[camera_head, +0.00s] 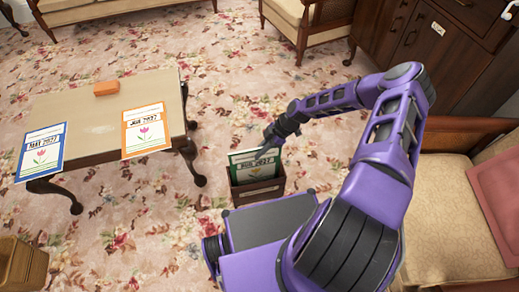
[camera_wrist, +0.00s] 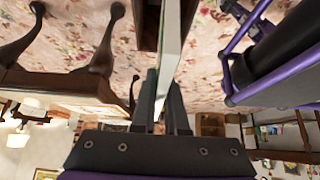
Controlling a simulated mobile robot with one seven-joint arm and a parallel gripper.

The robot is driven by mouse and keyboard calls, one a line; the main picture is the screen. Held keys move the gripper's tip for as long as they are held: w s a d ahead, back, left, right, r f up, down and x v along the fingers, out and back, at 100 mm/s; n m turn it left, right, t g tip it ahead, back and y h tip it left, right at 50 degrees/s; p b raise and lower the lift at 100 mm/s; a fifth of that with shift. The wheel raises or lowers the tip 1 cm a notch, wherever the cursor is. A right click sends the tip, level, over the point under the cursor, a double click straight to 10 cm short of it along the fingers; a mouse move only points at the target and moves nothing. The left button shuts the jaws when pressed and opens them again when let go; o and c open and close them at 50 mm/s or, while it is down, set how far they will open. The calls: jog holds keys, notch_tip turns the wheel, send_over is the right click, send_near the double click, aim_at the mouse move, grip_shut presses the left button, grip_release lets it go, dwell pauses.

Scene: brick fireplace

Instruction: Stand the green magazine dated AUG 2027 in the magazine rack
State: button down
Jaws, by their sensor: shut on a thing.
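The green magazine (camera_head: 250,170) dated AUG 2027 stands upright in the brown magazine rack (camera_head: 258,193), its lower part hidden behind the rack's front wall. My gripper (camera_head: 270,140) is shut on the magazine's upper edge. In the wrist view the magazine (camera_wrist: 172,45) shows edge-on between the fingers of my gripper (camera_wrist: 160,90), with part of the dark rack (camera_wrist: 147,25) beside it. I cannot tell whether the magazine's bottom edge touches the rack floor.
A low table (camera_head: 95,120) at left holds a blue magazine (camera_head: 41,151), an orange magazine (camera_head: 146,130) and an orange block (camera_head: 106,88). A sofa (camera_head: 450,220) stands at right. A wicker basket (camera_head: 22,268) is at lower left. Carpet is open behind the rack.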

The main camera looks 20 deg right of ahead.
jog(key=c, duration=0.9)
grip_release()
jog(key=shift+o, duration=0.2)
jog(key=p+v, duration=0.2)
jog(key=v, duration=1.5)
jog(key=shift+d, duration=0.15)
jog(key=shift+r, duration=0.1)
